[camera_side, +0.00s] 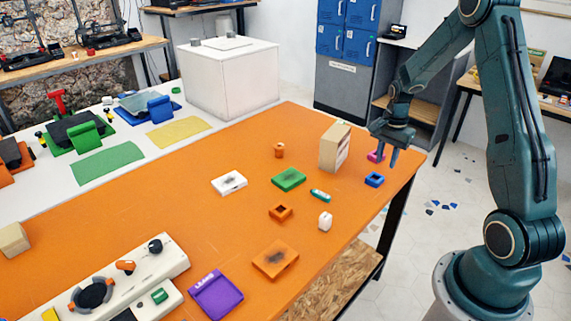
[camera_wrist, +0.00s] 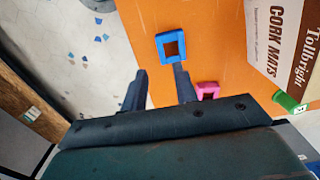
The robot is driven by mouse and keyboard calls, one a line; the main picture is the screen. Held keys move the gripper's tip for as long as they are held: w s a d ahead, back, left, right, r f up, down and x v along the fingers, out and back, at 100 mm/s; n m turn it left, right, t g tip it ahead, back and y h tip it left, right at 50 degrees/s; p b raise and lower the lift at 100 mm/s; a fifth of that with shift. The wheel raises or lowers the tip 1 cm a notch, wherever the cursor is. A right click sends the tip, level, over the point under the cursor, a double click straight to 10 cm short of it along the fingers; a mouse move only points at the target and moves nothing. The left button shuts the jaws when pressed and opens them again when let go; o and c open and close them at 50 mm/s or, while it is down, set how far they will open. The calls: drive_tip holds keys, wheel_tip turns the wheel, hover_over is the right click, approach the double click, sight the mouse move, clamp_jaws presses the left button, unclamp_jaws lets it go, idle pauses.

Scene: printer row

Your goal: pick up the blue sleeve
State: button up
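The blue sleeve (camera_side: 374,183) is a small square ring lying flat on the orange table, near its right edge. In the wrist view the blue sleeve (camera_wrist: 160,48) lies beyond my fingertips, with its square hole facing up. My gripper (camera_side: 388,157) hangs above the table's right edge, a little above and behind the sleeve in the side view. In the wrist view my gripper (camera_wrist: 160,75) has its two fingers apart with nothing between them. The right fingertip overlaps the sleeve's lower edge in that picture. I see no contact.
A pink sleeve (camera_wrist: 208,86) lies close beside the right finger. A cork mats box (camera_side: 334,148) stands near the blue sleeve. A green block (camera_side: 289,179), a teal piece (camera_side: 320,195) and an orange sleeve (camera_side: 281,212) lie farther in. The floor shows past the table edge.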

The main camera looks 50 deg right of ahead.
sight(381, 180)
drive_tip(key=shift+f, duration=1.05)
drive_tip(key=shift+f, duration=0.1)
drive_tip(key=shift+a+f, duration=0.15)
drive_tip(key=shift+f, duration=2.35)
clamp_jaws()
